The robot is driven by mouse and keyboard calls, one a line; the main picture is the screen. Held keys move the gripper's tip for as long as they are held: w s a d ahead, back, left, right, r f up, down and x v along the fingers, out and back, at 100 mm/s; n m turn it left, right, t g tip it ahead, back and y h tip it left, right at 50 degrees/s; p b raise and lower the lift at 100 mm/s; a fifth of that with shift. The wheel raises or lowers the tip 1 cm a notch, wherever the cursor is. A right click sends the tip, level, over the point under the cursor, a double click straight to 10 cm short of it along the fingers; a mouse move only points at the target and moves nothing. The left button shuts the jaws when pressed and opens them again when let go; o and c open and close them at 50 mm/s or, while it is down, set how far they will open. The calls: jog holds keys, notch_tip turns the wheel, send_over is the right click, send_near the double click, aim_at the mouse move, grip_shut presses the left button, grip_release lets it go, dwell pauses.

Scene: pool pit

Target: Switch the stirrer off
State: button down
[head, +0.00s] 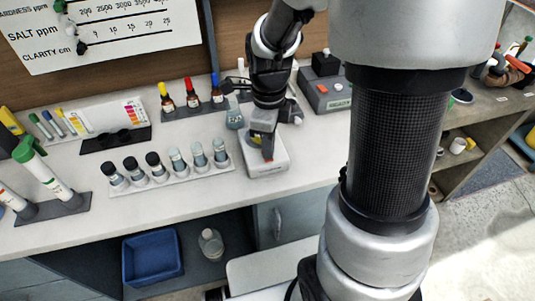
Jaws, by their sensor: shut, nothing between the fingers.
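A small white box-shaped device (266,169), which looks like the stirrer, sits near the front edge of the bench, in the middle of the head view. My gripper (267,156) is shut and empty, pointing down over this device. Its fingertips are at or just above the top of the device; I cannot tell whether they touch.
A rack of several vials (170,177) stands close to the left. A small flask (235,117) and dropper bottles (192,100) are behind. A grey device (326,96) with a black block is at the back right. Clear bench lies along the front edge.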

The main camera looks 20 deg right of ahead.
jog(key=shift+f+b, duration=0.3)
jog(key=shift+f, duration=0.15)
jog(key=shift+r, duration=0.15)
notch_tip(320, 180, up, 7)
jog(key=p, duration=0.6)
dwell(0.6)
jog(key=s+r+n+t, duration=0.2)
jog(key=s+r+n, duration=0.2)
jog(key=r+n, duration=0.2)
jog(key=s+r+n+t+p, duration=0.1)
jog(key=s+r+n, duration=0.3)
jog(key=r+n, duration=0.3)
jog(key=s+r+n+t+p, duration=0.1)
jog(key=s+r+n+t, duration=0.1)
jog(key=r+n, duration=0.4)
jog(key=s+n, duration=0.1)
jog(key=n, duration=0.4)
jog(key=shift+s+r+t, duration=0.25)
jog(key=shift+s+t, duration=0.05)
jog(key=shift+s, duration=0.1)
